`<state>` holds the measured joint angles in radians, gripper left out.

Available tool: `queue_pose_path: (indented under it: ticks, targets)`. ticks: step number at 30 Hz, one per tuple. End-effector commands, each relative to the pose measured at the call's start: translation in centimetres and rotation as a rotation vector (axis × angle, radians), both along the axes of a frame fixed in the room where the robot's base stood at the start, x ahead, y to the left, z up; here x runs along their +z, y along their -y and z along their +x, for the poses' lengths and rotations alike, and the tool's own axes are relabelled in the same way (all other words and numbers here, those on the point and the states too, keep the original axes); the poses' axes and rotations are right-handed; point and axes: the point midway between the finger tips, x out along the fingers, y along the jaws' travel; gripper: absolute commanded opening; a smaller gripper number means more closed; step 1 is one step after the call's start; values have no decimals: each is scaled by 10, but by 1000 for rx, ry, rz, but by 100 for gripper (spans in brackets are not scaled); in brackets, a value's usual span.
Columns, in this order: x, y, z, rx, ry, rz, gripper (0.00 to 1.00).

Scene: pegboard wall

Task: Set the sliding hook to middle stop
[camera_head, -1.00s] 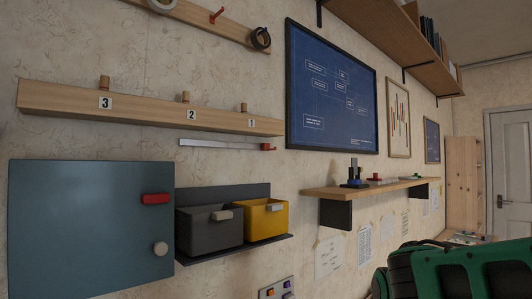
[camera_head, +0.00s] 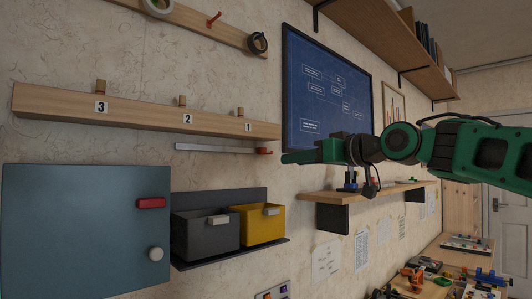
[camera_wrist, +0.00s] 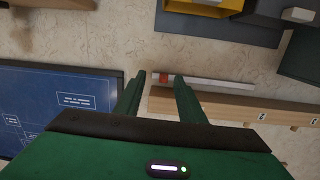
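The sliding hook, a small red-orange piece (camera_head: 264,151), sits at the right end of a thin pale rail (camera_head: 215,149) on the wall, below and right of label 1. In the wrist view the red piece (camera_wrist: 163,78) shows between my fingertips, at one end of the rail (camera_wrist: 215,82). My gripper (camera_head: 284,158) is just right of the hook in the head view. In the wrist view my gripper (camera_wrist: 159,78) has its fingers apart, with one on each side of the hook. I cannot tell whether they touch it.
A wooden beam (camera_head: 140,113) with labels 1, 2 and 3 and short pegs runs above the rail. A grey bin (camera_head: 205,236) and a yellow bin (camera_head: 262,223) hang below. A blue cabinet door (camera_head: 80,220) is at left. A blueprint (camera_head: 325,90) and a shelf (camera_head: 400,192) are at right.

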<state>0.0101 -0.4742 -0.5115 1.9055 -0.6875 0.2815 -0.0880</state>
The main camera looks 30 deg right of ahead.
Motion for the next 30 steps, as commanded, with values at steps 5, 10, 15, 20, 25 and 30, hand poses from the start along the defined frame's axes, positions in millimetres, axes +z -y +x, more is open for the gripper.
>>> queue_pose_path:
  ticks: [5, 10, 15, 20, 25, 30]
  targets:
    - [35, -7, -4, 35, 91, -14, 36]
    - [35, -11, 12, 37, 91, -15, 36]
    - [35, -19, 41, 36, 90, -15, 36]
    - [34, -26, 68, 36, 89, -16, 36]
    - [34, -31, 88, 36, 89, -15, 36]
    - [35, -34, 97, 35, 90, -14, 36]
